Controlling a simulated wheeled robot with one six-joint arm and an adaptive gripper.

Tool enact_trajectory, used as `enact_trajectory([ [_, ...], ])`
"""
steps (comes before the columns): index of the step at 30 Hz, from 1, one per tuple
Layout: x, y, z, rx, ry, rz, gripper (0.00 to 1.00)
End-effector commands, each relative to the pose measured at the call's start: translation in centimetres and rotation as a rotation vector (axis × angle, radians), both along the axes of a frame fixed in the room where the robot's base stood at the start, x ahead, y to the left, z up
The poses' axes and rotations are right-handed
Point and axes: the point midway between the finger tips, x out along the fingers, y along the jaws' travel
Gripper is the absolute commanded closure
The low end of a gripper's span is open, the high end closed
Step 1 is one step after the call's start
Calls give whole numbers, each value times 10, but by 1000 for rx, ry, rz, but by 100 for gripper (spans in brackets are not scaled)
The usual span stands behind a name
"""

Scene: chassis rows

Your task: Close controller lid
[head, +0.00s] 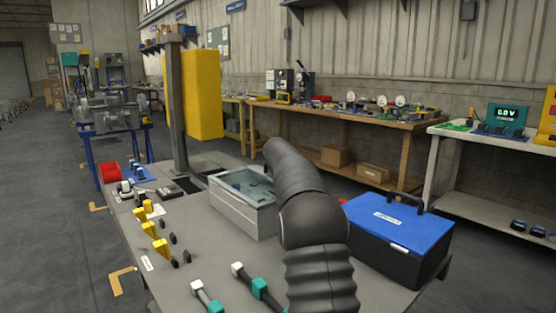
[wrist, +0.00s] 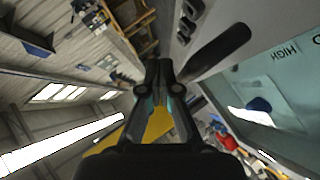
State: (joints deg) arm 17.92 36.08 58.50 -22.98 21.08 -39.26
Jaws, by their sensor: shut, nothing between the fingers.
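A light grey box with a clear, glassy top (head: 228,208), which looks like the controller, stands on the grey bench just left of my arm. Part of its right side is hidden behind the arm. I cannot tell whether its lid is fully down or slightly raised. My gripper (wrist: 160,68) shows in the wrist view with its fingers together and nothing between them. In the head view its fingers are hidden by my dark arm. In the wrist view a pale blue-green panel (wrist: 235,85) with inverted lettering lies right of the fingers; no contact is visible.
A blue-topped toolbox (head: 400,225) with a black handle stands right of my arm. Yellow-handled parts (head: 160,245) and teal-banded tools (head: 258,288) lie on the bench front. A post with a yellow panel (head: 205,95) rises behind the box. Floor at left is largely clear.

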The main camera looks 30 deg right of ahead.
Motion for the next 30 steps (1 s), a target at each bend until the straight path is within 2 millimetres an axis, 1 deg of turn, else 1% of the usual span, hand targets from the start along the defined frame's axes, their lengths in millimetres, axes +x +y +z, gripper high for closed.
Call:
enact_trajectory([
  [8,0,0,1,-1,0,0,100],
  [11,1,0,4,0,-1,0,100],
  [14,2,1,13,-1,-2,2,100],
  [20,6,2,39,-1,-3,11,100],
  [30,-34,-17,82,-1,-1,9,100],
])
